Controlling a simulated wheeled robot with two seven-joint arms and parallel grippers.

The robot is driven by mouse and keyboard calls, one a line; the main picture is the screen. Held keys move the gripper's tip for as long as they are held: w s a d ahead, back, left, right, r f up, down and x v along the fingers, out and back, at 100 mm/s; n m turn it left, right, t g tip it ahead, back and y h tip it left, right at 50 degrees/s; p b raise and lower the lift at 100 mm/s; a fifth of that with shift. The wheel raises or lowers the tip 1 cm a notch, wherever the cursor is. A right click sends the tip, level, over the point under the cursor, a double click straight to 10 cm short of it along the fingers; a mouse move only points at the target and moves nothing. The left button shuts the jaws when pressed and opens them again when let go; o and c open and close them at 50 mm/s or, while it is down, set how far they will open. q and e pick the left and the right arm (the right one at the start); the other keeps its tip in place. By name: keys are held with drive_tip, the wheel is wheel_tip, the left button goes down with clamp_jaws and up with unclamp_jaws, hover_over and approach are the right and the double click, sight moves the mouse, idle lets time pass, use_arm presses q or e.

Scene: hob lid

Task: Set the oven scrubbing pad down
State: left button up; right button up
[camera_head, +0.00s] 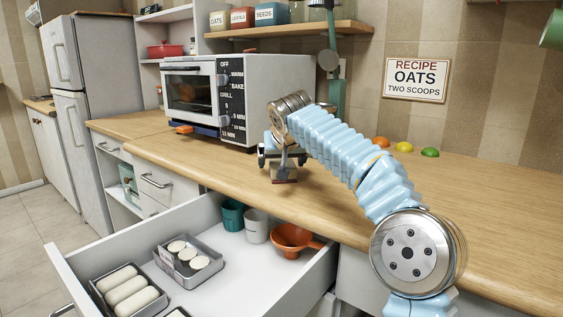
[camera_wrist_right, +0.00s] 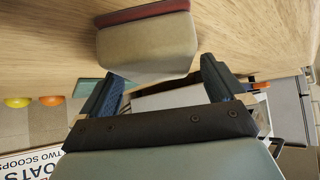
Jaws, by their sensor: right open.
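The oven scrubbing pad (camera_head: 284,174) is a small grey-beige block with a dark red layer underneath. It is at the wooden counter near its front edge, red side down. In the right wrist view the pad (camera_wrist_right: 148,46) shows large, just beyond the fingertips. My right gripper (camera_head: 283,158) points down right above the pad. In the wrist view its two dark fingers (camera_wrist_right: 163,74) are spread apart, with the pad's near end at their tips and nothing clamped between them. My left gripper is in no view.
A toaster oven (camera_head: 235,98) stands behind on the counter (camera_head: 460,210). An open drawer (camera_head: 210,285) below holds trays, cups and an orange scoop (camera_head: 292,238). Three coloured domes (camera_head: 404,147) lie along the wall. The right part of the counter is clear.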

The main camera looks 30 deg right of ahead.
drive_tip(key=v, duration=1.1)
idle(1.0)
